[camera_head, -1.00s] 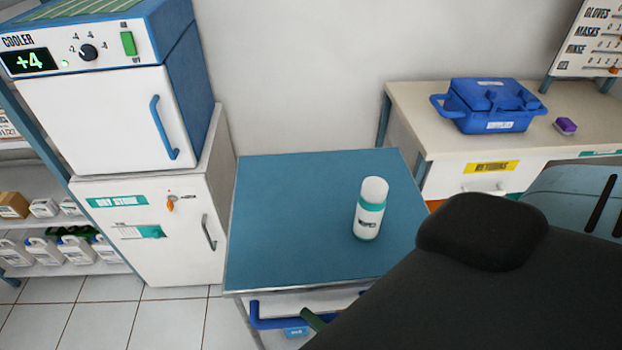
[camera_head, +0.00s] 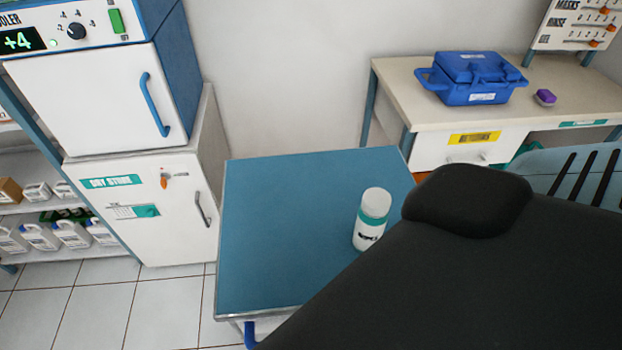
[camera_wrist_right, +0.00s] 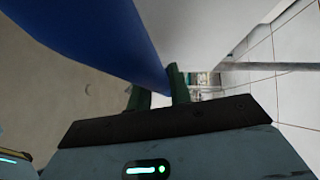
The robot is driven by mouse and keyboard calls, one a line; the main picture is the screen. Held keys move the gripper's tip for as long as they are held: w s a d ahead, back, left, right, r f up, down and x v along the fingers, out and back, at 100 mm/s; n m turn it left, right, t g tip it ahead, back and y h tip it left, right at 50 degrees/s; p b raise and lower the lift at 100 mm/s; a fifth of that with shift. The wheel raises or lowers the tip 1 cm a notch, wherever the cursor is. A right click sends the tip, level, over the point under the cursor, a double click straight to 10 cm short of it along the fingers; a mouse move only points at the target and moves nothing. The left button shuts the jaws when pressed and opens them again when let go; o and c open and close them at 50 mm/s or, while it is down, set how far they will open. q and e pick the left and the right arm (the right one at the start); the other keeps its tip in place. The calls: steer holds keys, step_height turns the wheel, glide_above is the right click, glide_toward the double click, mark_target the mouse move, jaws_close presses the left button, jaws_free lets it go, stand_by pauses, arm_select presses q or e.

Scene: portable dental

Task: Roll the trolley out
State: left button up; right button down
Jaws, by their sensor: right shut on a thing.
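The trolley (camera_head: 285,225) has a teal-blue top with a pale metal edge. It stands in the middle of the head view, partly hidden at its front right by the black padded chair. A white bottle with a teal band (camera_head: 371,218) stands upright on its top. The trolley's blue handle (camera_head: 250,336) just shows below the front edge; the rest is hidden. In the right wrist view, my right gripper (camera_wrist_right: 160,90) has its dark green fingers shut on the blue handle (camera_wrist_right: 120,40). The head view does not show that gripper. My left gripper is not in view.
The black chair (camera_head: 430,275) with its headrest (camera_head: 467,200) fills the lower right, close to the trolley. A cooler (camera_head: 90,100) on a white cabinet (camera_head: 145,215) stands at left. A desk (camera_head: 400,85) with a blue case (camera_head: 472,78) stands behind right. Tiled floor (camera_head: 95,300) shows lower left.

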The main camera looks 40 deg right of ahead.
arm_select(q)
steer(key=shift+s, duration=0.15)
arm_select(e)
steer(key=shift+s+a+f, duration=0.1)
steer(key=shift+s+a, duration=0.05)
steer(key=shift+a, duration=0.05)
steer(key=c, duration=1.4)
jaws_free()
steer(key=shift+s, duration=0.1)
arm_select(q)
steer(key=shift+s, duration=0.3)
arm_select(e)
steer(key=shift+o, duration=0.5)
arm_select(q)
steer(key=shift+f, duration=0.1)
arm_select(e)
steer(key=shift+d, duration=0.1)
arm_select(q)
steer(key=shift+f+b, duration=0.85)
arm_select(e)
steer(key=r+v, duration=0.1)
steer(key=v, duration=0.6)
steer(key=shift+s+f, duration=0.35)
steer(key=shift+f, duration=0.1)
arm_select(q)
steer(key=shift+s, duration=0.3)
arm_select(e)
steer(key=shift+s, duration=0.1)
